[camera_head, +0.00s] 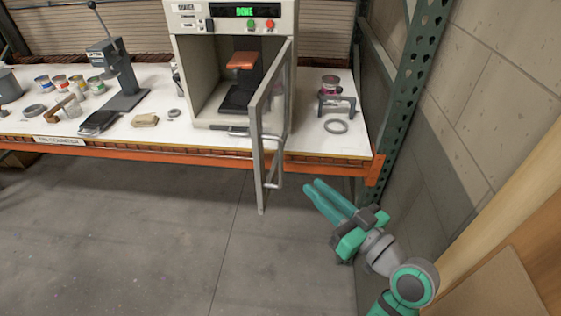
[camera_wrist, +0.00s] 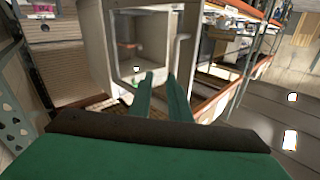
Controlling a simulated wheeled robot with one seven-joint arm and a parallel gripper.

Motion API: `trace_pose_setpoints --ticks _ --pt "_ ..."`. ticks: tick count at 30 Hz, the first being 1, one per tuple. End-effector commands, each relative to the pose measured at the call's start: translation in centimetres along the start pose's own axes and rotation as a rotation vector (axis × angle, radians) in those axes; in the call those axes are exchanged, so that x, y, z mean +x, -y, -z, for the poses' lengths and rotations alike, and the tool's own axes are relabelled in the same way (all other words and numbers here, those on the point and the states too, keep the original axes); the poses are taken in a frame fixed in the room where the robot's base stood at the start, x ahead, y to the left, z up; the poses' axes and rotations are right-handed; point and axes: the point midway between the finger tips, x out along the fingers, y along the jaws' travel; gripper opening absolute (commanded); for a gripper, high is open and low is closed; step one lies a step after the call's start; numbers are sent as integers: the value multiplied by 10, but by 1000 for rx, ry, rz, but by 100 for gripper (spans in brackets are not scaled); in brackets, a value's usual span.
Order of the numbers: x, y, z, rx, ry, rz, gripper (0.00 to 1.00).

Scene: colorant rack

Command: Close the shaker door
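The shaker (camera_head: 190,75) is a pale box cabinet on the bench, with a green display reading "DONE". Inside are an orange clamp plate (camera_head: 243,60) and a dark platform (camera_head: 238,98). Its framed shaker door (camera_head: 257,150) stands wide open, swung out past the bench's front edge. A bar handle (camera_head: 279,165) is on the door; it also shows in the wrist view (camera_wrist: 177,48). My gripper (camera_head: 311,186) is low in front of the bench, right of the door and apart from it. Its two teal fingers are slightly apart and empty; they also show in the wrist view (camera_wrist: 160,78).
Right of the shaker, a can (camera_head: 330,84) in a stand and a grey ring (camera_head: 336,126) sit on the bench. A lever press (camera_head: 120,75) and several cans stand left. A green rack post (camera_head: 400,95) and wall bound the right. Floor in front is clear.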

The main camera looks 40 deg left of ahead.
Motion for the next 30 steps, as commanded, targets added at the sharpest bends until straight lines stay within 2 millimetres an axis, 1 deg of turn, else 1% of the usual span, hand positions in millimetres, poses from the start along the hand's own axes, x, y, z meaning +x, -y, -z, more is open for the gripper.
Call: trace_pose_setpoints --ticks 1,4,7,11,14,24,30 --pt "0 5 11 -35 8 36 17" --pt "0 14 23 -83 23 95 17" --pt "0 19 29 -110 32 127 17" --pt "6 22 30 -118 36 141 17" --pt "18 24 29 -117 36 142 17" --pt "76 32 27 -117 35 141 17" --pt "98 35 26 -116 36 138 17"
